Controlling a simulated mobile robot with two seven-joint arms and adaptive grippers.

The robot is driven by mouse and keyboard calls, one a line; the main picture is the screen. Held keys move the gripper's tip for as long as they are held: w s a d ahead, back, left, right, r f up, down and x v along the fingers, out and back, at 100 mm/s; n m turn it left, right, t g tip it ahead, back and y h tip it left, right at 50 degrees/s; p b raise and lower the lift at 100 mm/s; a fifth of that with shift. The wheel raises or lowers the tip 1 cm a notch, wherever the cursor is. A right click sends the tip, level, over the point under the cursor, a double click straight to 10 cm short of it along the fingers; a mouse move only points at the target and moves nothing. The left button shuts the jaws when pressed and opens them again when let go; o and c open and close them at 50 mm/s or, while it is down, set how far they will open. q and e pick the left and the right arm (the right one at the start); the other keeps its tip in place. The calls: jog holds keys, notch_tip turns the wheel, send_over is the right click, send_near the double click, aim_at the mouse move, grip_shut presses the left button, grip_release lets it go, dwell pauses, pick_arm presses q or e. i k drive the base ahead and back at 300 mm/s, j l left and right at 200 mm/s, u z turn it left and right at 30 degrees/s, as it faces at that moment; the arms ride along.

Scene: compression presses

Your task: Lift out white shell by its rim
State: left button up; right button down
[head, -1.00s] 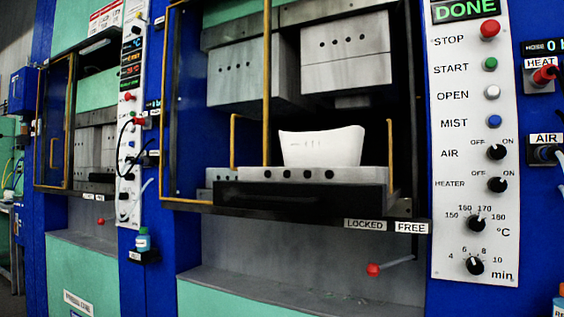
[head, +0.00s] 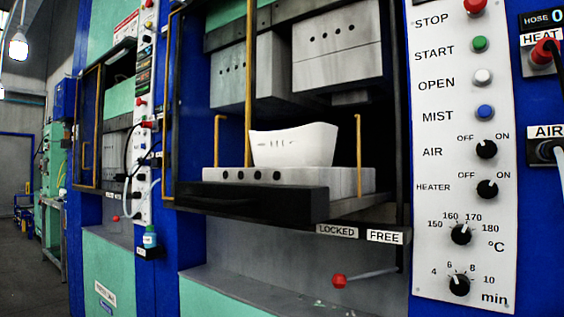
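The white shell (head: 294,146) sits upright on the grey lower mould block (head: 290,179) inside the open press. Its rim is uncovered and flares out at the top. The upper mould blocks (head: 337,52) hang above it with a clear gap between. A black front plate (head: 252,200) stands in front of the lower block. Neither of my grippers shows in the head view.
Thin brass-coloured uprights (head: 248,90) stand around the mould. A red-knobbed lever (head: 340,281) sticks out below, under the LOCKED and FREE labels (head: 385,237). A white control panel (head: 464,150) is on the right. A second press (head: 118,140) stands on the left.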

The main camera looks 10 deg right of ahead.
aim_at(313, 145)
jog(key=l, duration=0.65)
jog(key=i+j+z, duration=0.1)
jog(key=z, duration=0.4)
jog(key=j+z, duration=0.25)
jog(key=z, duration=0.25)
jog(key=i+j+z, duration=0.2)
jog(key=j, duration=0.35)
jog(key=j+z, duration=0.25)
jog(key=j, duration=0.25)
jog(key=k, duration=0.05)
